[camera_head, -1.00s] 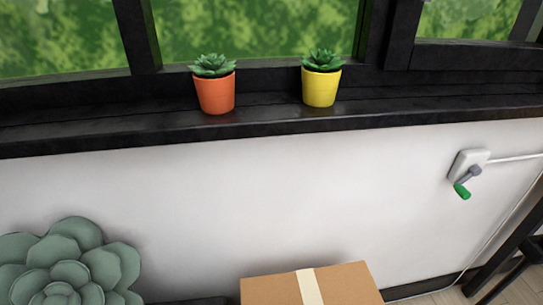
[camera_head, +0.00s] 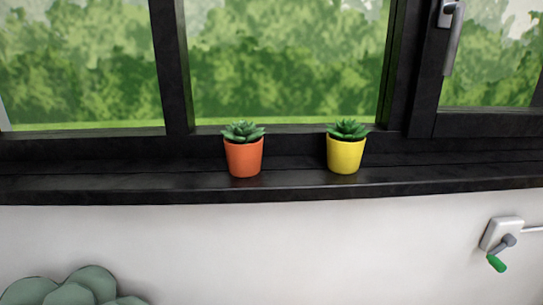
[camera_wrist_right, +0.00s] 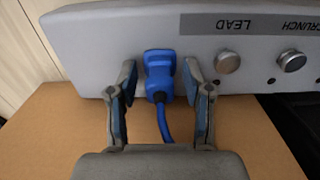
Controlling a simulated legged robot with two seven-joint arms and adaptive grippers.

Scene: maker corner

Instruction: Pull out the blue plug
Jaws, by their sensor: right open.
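The blue plug (camera_wrist_right: 160,72) sits in the face of a grey panel in the right wrist view. Its blue cable (camera_wrist_right: 164,122) hangs down from it toward my gripper's base. My right gripper (camera_wrist_right: 160,86) is open, with one finger on each side of the plug. A small gap shows between each fingertip and the plug, so it is not gripped. My left gripper is in neither view, and the head view shows neither the plug nor the right gripper.
The grey device (camera_wrist_right: 115,40) has knobs and labels "LEAD" and "CRUNCH", upside down. It rests on a brown cardboard surface (camera_wrist_right: 50,135). The head view shows an orange pot (camera_head: 243,158), a yellow pot (camera_head: 345,156) and a green-handled crank (camera_head: 497,263).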

